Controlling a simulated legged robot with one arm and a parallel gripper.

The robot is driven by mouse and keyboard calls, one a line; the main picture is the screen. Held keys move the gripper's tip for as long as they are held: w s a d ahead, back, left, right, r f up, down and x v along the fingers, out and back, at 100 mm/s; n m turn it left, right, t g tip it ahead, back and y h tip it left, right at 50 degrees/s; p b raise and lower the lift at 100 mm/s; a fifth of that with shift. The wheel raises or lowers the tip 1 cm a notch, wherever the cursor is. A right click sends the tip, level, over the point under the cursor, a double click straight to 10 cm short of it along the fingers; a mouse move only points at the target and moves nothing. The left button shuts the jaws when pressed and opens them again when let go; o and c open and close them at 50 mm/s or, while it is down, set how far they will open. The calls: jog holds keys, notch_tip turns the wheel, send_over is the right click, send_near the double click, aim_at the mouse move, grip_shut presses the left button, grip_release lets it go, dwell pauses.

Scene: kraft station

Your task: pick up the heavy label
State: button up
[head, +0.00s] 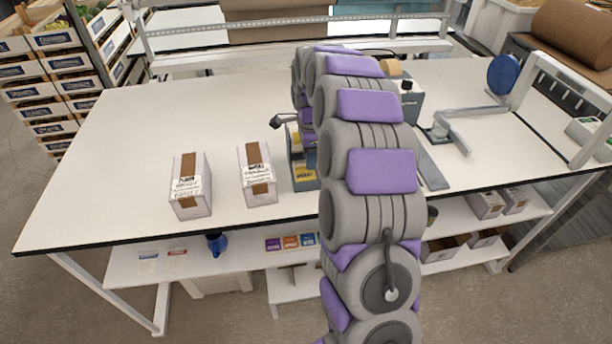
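On the lower shelf, a red-and-white label (177,251) lies beside a blue-and-white label (148,254). Further right on that shelf is a row of small coloured cards, with a purple one (273,244), an orange one (290,242) and a blue one (308,240). The print on all of them is too small to read, so I cannot tell which is the heavy label. My arm rises through the middle of the head view over the table. Its far end is hidden behind its own links, and my gripper cannot be made out.
Two taped cartons (190,187) (258,175) stand on the white table (130,120). A dispenser-like device (303,172) is partly behind my arm. A blue jug-like item (216,243) stands on the lower shelf (240,262). The table's left part is clear.

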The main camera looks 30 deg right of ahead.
jog(key=shift+a+f, duration=0.2)
jog(key=shift+f, duration=0.9)
jog(key=shift+a+r, duration=0.1)
jog(key=shift+a, duration=0.05)
jog(key=shift+c, duration=0.4)
grip_shut()
